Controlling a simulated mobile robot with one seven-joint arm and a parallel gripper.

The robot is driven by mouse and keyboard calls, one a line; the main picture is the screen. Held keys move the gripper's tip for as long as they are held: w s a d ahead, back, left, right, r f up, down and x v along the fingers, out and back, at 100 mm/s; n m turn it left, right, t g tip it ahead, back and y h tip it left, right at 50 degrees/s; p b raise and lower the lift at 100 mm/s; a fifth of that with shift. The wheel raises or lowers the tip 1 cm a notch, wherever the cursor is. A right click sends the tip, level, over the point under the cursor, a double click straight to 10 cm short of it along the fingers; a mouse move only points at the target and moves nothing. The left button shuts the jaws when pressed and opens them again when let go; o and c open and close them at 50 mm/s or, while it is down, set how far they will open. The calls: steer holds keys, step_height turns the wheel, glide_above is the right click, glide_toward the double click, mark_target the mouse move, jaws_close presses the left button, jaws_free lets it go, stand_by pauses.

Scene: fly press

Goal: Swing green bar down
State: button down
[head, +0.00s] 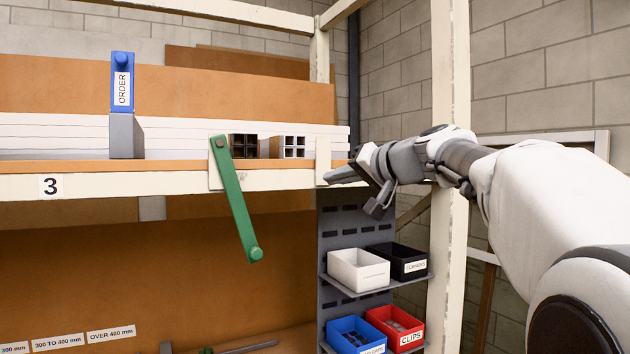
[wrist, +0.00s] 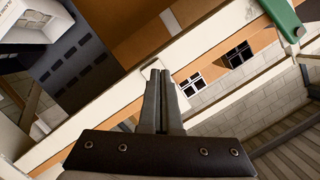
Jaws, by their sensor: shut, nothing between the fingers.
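The green bar (head: 236,203) hangs from a pivot at its top end on a pale plate on the shelf's front edge. It slants down and a little to the right, with a round green knob (head: 256,254) at its lower end. Its pivot end shows at the top right of the wrist view (wrist: 284,18). My gripper (head: 328,177) is to the right of the bar, near the right end of the shelf edge, and apart from the bar. In the wrist view my two fingers (wrist: 160,74) are together with nothing between them.
A blue handle labelled ORDER (head: 121,88) stands on a grey block on the shelf (head: 110,184). Square tube ends (head: 290,147) lie behind the bar's pivot. Labelled bins, including a white one (head: 358,270) and a red one (head: 395,328), sit below my gripper. A pale post (head: 450,80) stands beside my arm.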

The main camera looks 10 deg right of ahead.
steer(key=s+a+f+m+y+b, duration=0.2)
steer(key=a+f+m+b, duration=0.45)
steer(key=f+b, duration=0.5)
steer(key=s+a+f+m+t+b, duration=0.1)
steer(key=a+f+m+b, duration=0.1)
steer(key=a+b, duration=0.2)
steer(key=s+a+f+m+t+b, duration=0.1)
steer(key=s+a+m+b, duration=0.1)
steer(key=a, duration=0.4)
steer(key=shift+s+a+f+m+y+b, duration=0.35)
steer(key=shift+m+b, duration=0.4)
steer(key=shift+b, duration=0.3)
steer(key=shift+w, duration=0.1)
